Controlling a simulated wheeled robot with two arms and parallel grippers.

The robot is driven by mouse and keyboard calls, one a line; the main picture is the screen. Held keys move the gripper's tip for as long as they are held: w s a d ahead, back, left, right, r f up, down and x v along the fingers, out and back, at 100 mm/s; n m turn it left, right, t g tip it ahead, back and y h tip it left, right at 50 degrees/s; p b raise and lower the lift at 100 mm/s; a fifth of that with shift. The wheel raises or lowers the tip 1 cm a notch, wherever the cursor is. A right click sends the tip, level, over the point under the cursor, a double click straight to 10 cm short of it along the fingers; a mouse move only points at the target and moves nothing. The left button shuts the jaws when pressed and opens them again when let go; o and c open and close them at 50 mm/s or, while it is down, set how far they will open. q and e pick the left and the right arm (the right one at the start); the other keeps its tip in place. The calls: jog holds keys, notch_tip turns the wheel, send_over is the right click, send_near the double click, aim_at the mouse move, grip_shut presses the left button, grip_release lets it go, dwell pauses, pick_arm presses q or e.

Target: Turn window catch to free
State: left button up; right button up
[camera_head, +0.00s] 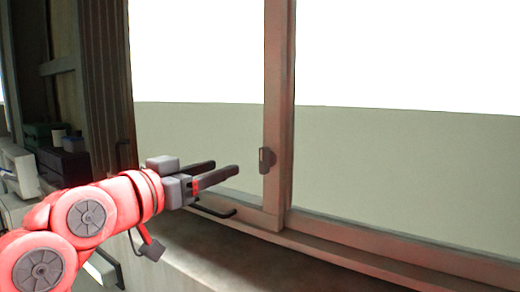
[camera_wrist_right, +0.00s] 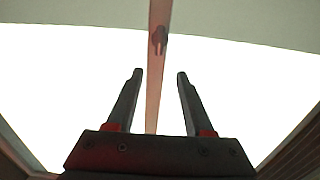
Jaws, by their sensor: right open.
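The window catch (camera_head: 266,160) is a small dark grey piece on the upright wooden bar between the window panes. It also shows in the wrist view (camera_wrist_right: 159,40), beyond the fingertips and roughly centred between them. My right gripper (camera_head: 227,168) is to the left of the catch in the head view, its fingers pointing toward it. In the wrist view the right gripper (camera_wrist_right: 160,75) has its two dark fingers apart with nothing between them. A gap shows between the fingertips and the catch. My left gripper is not in view.
A wooden window frame (camera_head: 278,100) rises above a wide sill (camera_head: 225,255). A dark bent bar (camera_head: 216,211) shows just below my right gripper. Dark boxes (camera_head: 62,165) and pale items stand at the left. The space in front of the right pane is clear.

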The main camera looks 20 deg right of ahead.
aim_at(261, 154)
jog(key=p+x, duration=0.2)
jog(key=x, duration=0.4)
jog(key=p+x, duration=0.2)
jog(key=x, duration=0.5)
jog(key=shift+s+r, duration=0.15)
jog(key=shift+r, duration=0.05)
jog(key=shift+w+d+f, duration=0.1)
jog(key=shift+w+d, duration=0.2)
jog(key=shift+d, duration=0.1)
grip_shut()
